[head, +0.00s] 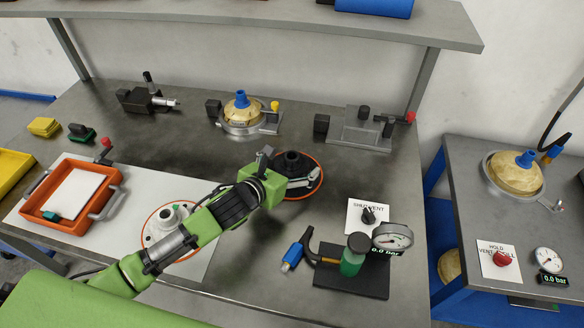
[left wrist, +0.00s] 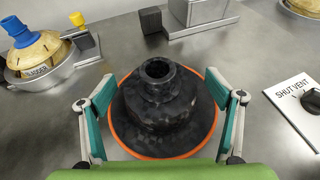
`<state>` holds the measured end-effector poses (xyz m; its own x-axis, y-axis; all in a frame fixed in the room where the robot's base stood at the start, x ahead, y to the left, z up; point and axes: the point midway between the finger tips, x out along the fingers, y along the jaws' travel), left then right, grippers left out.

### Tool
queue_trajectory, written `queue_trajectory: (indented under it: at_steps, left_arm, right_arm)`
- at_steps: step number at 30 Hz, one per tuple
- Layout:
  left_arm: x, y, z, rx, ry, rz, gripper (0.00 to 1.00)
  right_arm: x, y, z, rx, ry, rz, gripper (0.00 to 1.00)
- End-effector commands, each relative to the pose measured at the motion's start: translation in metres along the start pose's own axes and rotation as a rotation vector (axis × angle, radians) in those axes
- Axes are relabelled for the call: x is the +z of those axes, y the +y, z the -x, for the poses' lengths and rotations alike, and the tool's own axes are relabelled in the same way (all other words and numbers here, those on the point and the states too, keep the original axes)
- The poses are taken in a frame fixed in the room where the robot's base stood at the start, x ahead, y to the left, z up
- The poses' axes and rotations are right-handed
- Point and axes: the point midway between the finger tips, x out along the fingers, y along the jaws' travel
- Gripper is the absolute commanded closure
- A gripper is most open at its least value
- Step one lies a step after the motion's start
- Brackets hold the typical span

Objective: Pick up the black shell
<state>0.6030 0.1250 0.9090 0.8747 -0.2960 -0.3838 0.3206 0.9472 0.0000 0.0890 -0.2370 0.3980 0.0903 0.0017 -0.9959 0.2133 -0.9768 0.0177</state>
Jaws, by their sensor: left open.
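The black shell (left wrist: 160,105) is a dark stepped cone with a hole in its top and an orange ring around its base. It stands upright on the grey table; in the head view the shell (head: 294,165) is right of the table's middle, partly hidden by my gripper. My left gripper (left wrist: 162,118) is open, with one finger on each side of the shell in the left wrist view. In the head view the left gripper (head: 305,180) reaches the shell from the left. I cannot tell whether the fingers touch it. My right gripper is not in view.
An orange tray (head: 45,215) is at left. A gold part with a blue cap (head: 241,105) stands behind.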

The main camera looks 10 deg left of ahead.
Motion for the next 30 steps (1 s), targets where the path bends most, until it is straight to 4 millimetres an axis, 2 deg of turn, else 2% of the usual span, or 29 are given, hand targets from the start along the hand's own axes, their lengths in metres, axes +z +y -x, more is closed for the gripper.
queue_trajectory:
  at_steps: [4, 9, 10, 22, 26, 28, 30]
  left_arm:
    - [0.0, 0.0, 0.0, 0.0, 0.0, 0.0, 0.16]
    - [0.0, 0.0, 0.0, 0.001, 0.0, 0.0, 0.6]
    - [0.0, 0.0, 0.0, 0.001, 0.0, 0.0, 0.63]
    - [0.005, 0.001, 0.002, 0.001, -0.002, -0.001, 0.63]
    - [0.017, 0.001, 0.007, 0.001, -0.006, -0.005, 0.63]
    - [0.03, 0.002, 0.011, 0.002, -0.009, -0.007, 0.63]
    - [0.037, 0.001, 0.025, 0.0, -0.005, -0.005, 0.63]
  right_arm:
    - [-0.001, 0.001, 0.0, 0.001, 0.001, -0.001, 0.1]
    - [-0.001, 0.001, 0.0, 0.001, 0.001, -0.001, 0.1]
    - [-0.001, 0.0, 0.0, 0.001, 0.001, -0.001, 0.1]
    - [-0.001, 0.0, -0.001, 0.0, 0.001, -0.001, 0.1]
    - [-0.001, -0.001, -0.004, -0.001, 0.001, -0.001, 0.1]
    - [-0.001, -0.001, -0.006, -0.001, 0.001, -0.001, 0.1]
    - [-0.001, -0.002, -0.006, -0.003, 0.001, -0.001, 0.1]
